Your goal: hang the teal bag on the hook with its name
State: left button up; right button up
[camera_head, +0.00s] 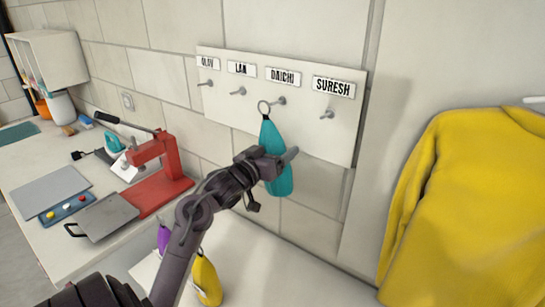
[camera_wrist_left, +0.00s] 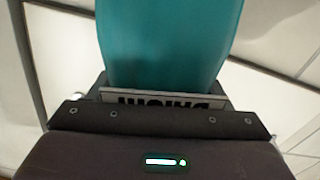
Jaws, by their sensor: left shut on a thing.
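The teal bag (camera_head: 271,136) hangs upright in front of the wall board, and my left gripper (camera_head: 274,163) is shut on its middle. Its dark ring (camera_head: 263,107) is just left of the knob of the DAICHI hook (camera_head: 280,101); I cannot tell whether they touch. The DAICHI label (camera_head: 282,76) is above that hook. In the left wrist view the bag (camera_wrist_left: 170,45) fills the upper middle, with a partly hidden, upside-down name plate (camera_wrist_left: 165,100) below it that I cannot read surely. My right gripper is not in view.
The white board (camera_head: 225,108) has other hooks, including the LAN hook (camera_head: 239,91) and SURESH hook (camera_head: 327,113). A yellow bag (camera_head: 207,280) and purple bag (camera_head: 163,238) are below. A yellow garment (camera_head: 465,205) hangs right. A red press (camera_head: 155,170) stands left.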

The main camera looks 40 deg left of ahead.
aim_at(292, 141)
pick_arm(q)
jog(key=w, duration=0.1)
jog(key=w+b, duration=0.2)
jog(key=shift+w+a+f, duration=0.1)
jog(key=shift+w+a, duration=0.15)
jog(key=shift+w, duration=0.15)
dwell(0.9)
jog(key=o, duration=1.5)
jog(key=shift+d, duration=0.1)
jog(key=shift+o, duration=1.2)
jog(key=shift+d, duration=0.2)
